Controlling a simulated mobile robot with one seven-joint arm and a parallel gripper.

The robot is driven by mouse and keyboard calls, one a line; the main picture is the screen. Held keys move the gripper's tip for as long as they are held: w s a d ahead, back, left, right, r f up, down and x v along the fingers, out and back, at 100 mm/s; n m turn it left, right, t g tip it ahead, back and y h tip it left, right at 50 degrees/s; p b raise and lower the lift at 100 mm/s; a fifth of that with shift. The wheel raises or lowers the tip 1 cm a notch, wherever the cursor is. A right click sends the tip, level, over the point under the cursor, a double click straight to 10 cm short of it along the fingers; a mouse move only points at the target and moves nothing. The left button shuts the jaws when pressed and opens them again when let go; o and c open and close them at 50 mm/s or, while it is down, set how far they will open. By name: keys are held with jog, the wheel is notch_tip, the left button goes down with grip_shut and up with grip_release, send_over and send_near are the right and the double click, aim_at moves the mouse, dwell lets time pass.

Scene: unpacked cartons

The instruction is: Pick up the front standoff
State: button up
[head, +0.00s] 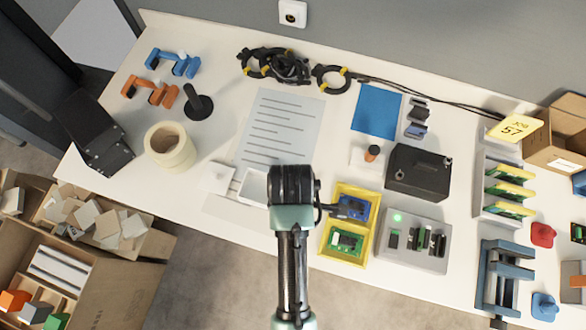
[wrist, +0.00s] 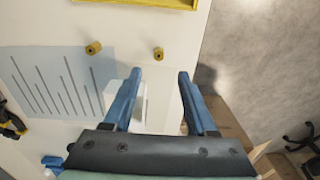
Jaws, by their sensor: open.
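Two small brass-yellow standoffs stand on the table in the wrist view. One standoff (wrist: 158,53) is nearer the table's front edge, and the other standoff (wrist: 94,47) is farther back, to the left. My gripper (wrist: 160,74) is open with its two blue fingers apart and nothing between the tips. The front standoff shows just beyond the tips, roughly in line with the gap. I cannot tell the height between fingers and table. In the head view my arm covers this area, and neither standoff can be made out.
A yellow tray (wrist: 150,3) lies beyond the standoffs. A printed sheet (wrist: 52,82) lies to the left in the wrist view. An open white box (head: 253,187) stands left of my arm. A dark box (head: 418,172) stands farther right. The table's front edge drops to the floor.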

notch_tip(320, 180, down, 9)
jog(key=shift+d+r, duration=0.1)
jog(key=shift+d, duration=0.05)
dwell(0.4)
grip_shut()
